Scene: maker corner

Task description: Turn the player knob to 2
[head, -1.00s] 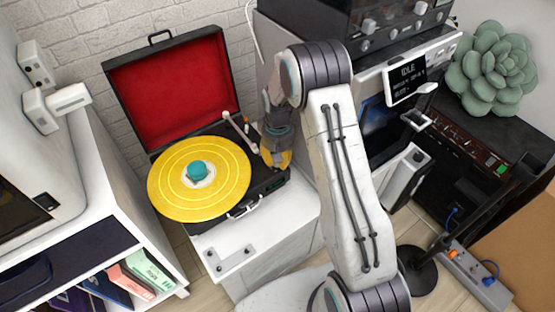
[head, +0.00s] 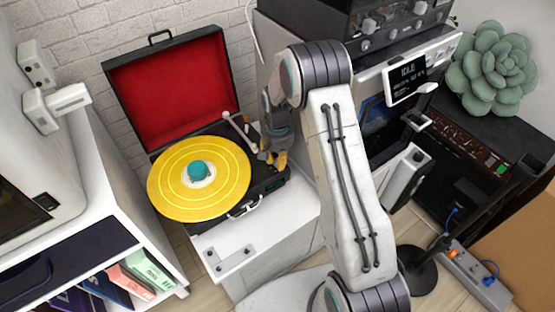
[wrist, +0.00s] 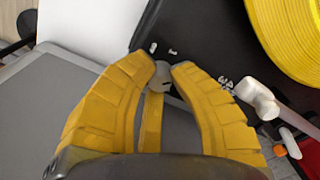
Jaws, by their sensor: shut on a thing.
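The record player (head: 262,188) stands open on a white cabinet, with a yellow record (head: 225,174) on its platter. My gripper (head: 276,160) points down at the right part of the player's deck. In the wrist view, the round grey player knob (wrist: 162,76) sits between the yellow fingertips of my gripper (wrist: 163,72), which is shut on it. Small white marks show on the black deck just beyond the knob. They are too small to read surely, and so is the knob's setting. In the head view my fingers hide the knob.
The white tonearm (wrist: 258,98) lies close to the right finger in the wrist view. The red-lined lid (head: 170,90) stands up behind the platter. A grey machine with an IDLE display (head: 405,80) stands right of my arm. The cabinet's front top (head: 270,225) is mostly bare.

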